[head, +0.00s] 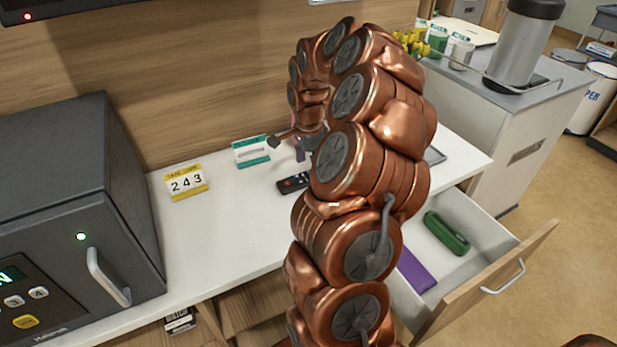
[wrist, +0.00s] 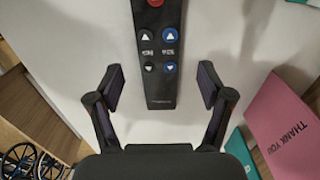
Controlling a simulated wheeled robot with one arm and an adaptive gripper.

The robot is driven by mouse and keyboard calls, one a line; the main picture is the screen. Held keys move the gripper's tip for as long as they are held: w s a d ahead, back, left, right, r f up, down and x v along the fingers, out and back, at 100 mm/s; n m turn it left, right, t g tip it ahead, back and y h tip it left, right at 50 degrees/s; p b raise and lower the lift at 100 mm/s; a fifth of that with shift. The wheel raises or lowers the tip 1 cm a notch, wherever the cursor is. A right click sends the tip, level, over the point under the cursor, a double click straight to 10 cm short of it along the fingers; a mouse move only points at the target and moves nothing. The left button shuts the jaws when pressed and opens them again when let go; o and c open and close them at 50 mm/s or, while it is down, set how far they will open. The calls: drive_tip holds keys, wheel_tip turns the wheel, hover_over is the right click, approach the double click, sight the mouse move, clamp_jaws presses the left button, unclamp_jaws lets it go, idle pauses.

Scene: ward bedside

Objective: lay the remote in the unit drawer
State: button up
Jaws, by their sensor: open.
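The remote (head: 293,182) is dark with a red button and lies on the white counter top, partly behind my arm in the head view. In the wrist view the remote (wrist: 158,60) lies between and ahead of my open fingers, its near end close to the fingertip line. My gripper (wrist: 159,88) is open and empty above the counter, with a gap on both sides of the remote. In the head view the gripper (head: 290,140) is partly hidden by my arm. The unit drawer (head: 470,267) stands pulled open at the right, holding a green case (head: 446,233) and a purple item (head: 415,270).
A dark safe (head: 70,200) stands at the left of the counter. A pink thank-you card (wrist: 285,120) is right of my gripper. Free counter lies left of the remote.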

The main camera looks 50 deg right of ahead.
sight(308, 178)
drive_tip(key=shift+f, duration=1.3)
drive_tip(key=c, duration=1.4)
